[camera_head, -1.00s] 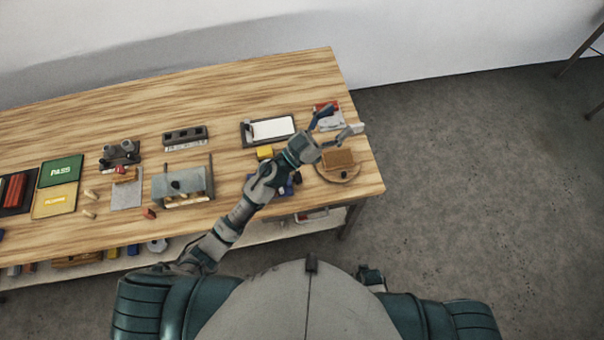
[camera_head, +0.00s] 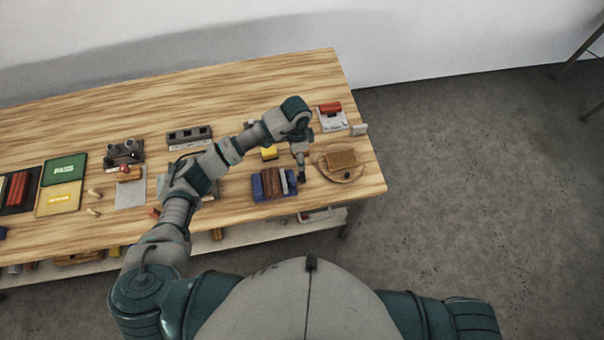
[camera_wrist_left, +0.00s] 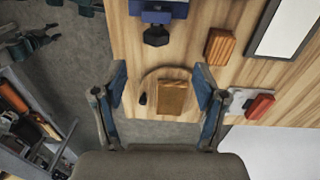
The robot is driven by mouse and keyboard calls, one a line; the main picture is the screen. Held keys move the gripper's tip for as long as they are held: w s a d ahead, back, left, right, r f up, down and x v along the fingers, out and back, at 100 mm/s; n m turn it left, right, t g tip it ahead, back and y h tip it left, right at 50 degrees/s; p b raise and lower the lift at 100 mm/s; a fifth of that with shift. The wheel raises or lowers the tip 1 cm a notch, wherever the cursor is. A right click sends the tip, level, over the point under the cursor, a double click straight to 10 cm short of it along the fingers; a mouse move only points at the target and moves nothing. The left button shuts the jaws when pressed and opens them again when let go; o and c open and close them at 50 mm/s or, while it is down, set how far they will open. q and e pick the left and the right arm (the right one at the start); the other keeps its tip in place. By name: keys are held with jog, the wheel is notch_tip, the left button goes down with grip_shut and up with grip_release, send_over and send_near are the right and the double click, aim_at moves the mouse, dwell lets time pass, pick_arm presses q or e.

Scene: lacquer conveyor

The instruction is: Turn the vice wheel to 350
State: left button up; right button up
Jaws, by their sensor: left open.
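The vice (camera_head: 274,183) is a blue block with brown and pale jaws near the table's front edge. Its dark wheel (camera_wrist_left: 157,35) shows at the top of the left wrist view, on the side facing a round wooden disc (camera_wrist_left: 146,78). In the head view a small dark part at the vice's right end appears to be the wheel; its angle cannot be read. My left gripper (camera_head: 300,152) hangs above the table, just behind and right of the vice. In the left wrist view its blue fingers (camera_wrist_left: 162,78) are apart and empty. My right gripper is not in view.
The disc carries a brown block (camera_wrist_left: 172,97) and has a dark knob (camera_wrist_left: 142,98). A yellow block (camera_head: 268,153) lies behind the vice. A red piece (camera_head: 330,107) sits on a white device at the back right. The table's right edge is close by.

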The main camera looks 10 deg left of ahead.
pick_arm(q)
send_over(302, 174)
jog(key=a, duration=0.2)
notch_tip(302, 174, down, 4)
jog(key=d+f, duration=0.1)
jog(key=f, duration=0.1)
jog(key=d+f, duration=0.2)
jog(key=f, duration=0.1)
jog(key=d+f+p, duration=0.1)
jog(key=f, duration=0.1)
jog(key=shift+d+f, duration=0.25)
jog(key=shift+f, duration=0.1)
jog(key=shift+a+f, duration=0.15)
jog(key=shift+f, duration=0.1)
jog(key=a, duration=0.2)
jog(key=shift+a+f, duration=0.2)
jog(key=shift+a, duration=0.4)
jog(key=c, duration=0.5)
jog(key=shift+d, duration=0.2)
jog(key=c, duration=0.4)
jog(key=shift+d+r, duration=0.15)
jog(key=shift+d, duration=0.2)
jog(key=shift+c, duration=1.2)
jog(key=shift+w+d, duration=0.15)
jog(key=shift+d, duration=0.6)
jog(key=shift+a, duration=0.4)
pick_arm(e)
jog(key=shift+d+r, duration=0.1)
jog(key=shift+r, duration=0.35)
